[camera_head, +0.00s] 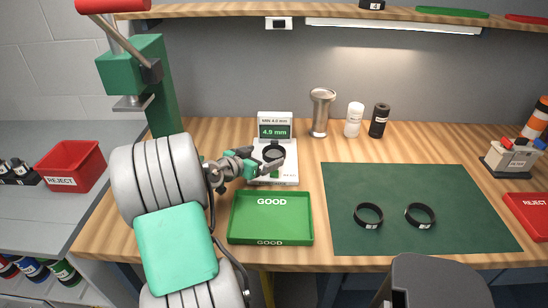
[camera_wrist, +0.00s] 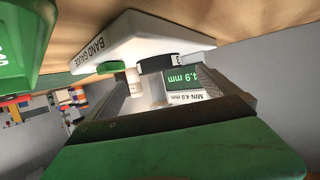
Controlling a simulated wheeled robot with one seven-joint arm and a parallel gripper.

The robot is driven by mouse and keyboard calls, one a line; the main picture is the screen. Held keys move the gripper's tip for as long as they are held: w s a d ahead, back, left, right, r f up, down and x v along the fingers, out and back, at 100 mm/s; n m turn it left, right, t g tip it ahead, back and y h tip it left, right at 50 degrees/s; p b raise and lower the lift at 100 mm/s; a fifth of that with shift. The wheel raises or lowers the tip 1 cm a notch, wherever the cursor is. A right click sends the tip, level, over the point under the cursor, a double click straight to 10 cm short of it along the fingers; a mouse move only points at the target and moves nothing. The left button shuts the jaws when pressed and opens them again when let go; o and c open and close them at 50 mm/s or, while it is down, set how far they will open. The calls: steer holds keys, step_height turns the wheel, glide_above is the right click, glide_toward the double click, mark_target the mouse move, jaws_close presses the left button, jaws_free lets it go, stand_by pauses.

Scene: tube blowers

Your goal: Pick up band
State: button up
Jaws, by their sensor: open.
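A black band (camera_head: 274,153) sits on the white band gauge (camera_head: 289,174), whose display reads 4.9 mm. In the wrist view, which looks upside down, the band (camera_wrist: 158,63) shows on the gauge (camera_wrist: 140,38). My gripper (camera_head: 270,163) is open at the gauge, with its fingers around the band's sides in the wrist view. I cannot tell whether they touch it. Two more black bands, one on the left (camera_head: 368,214) and one on the right (camera_head: 420,215), lie flat on the green mat (camera_head: 390,180).
A green GOOD tray (camera_head: 271,240) is in front of the gauge. Red REJECT bins stand at far left (camera_head: 72,166) and right (camera_head: 527,213). A metal cup (camera_head: 321,112), a white bottle (camera_head: 354,119) and a black bottle (camera_head: 379,121) stand behind. Much of the mat is clear.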

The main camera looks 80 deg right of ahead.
mark_target(280, 149)
steer(key=p+x, duration=0.1)
steer(key=x, duration=0.6)
steer(key=shift+r+p, duration=0.15)
steer(key=shift+p, duration=0.15)
steer(key=c, duration=1.6)
